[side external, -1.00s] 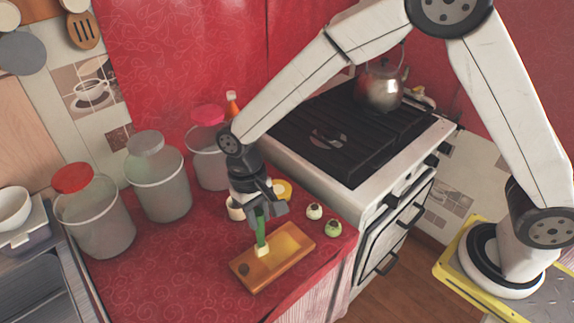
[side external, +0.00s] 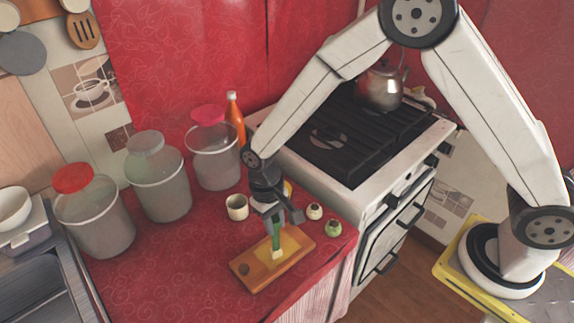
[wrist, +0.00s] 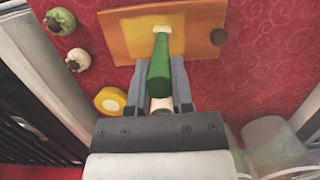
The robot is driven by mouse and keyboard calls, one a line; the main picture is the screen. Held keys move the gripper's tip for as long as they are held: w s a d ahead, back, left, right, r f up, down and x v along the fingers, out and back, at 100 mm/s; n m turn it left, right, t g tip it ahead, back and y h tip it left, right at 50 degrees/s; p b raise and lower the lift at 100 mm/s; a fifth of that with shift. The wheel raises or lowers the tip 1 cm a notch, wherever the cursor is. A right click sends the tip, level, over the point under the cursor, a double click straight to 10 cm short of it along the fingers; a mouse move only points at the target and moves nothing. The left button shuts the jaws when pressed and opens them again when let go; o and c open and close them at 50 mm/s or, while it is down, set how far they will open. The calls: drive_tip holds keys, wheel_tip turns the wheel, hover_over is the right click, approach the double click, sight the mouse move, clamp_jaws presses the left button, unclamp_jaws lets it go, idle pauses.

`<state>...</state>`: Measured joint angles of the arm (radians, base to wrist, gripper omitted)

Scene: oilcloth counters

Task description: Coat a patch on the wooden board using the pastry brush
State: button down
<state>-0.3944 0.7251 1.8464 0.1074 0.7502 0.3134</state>
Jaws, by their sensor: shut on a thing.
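The wooden board (side external: 258,272) lies on the red counter near its front edge; it also shows at the top of the wrist view (wrist: 120,28). A lighter yellow patch covers part of its top, and a dark round spot sits near one end. My gripper (side external: 275,220) is above the board, shut on the green handle of the pastry brush (side external: 276,236). The brush points down, and its pale tip is at the board's surface; whether it touches I cannot tell. In the wrist view the green handle (wrist: 159,70) stands between my two fingers (wrist: 161,88).
A cream cup (side external: 237,207) stands left of my gripper. Two small green-and-white items (side external: 315,211) sit to the right. A yellow round thing (wrist: 110,100) is near my fingers. Several lidded canisters (side external: 158,178), an orange bottle (side external: 235,118) and the stove (side external: 345,145) stand around. The front-left counter is clear.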

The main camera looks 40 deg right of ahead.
drive_tip(key=shift+d, duration=3.45)
drive_tip(key=shift+w+a, duration=0.8)
drive_tip(key=shift+a, duration=4.7)
drive_tip(key=shift+d, duration=5.5)
wheel_tip(320, 180, up, 8)
drive_tip(key=shift+w, duration=0.35)
drive_tip(key=shift+a, duration=0.1)
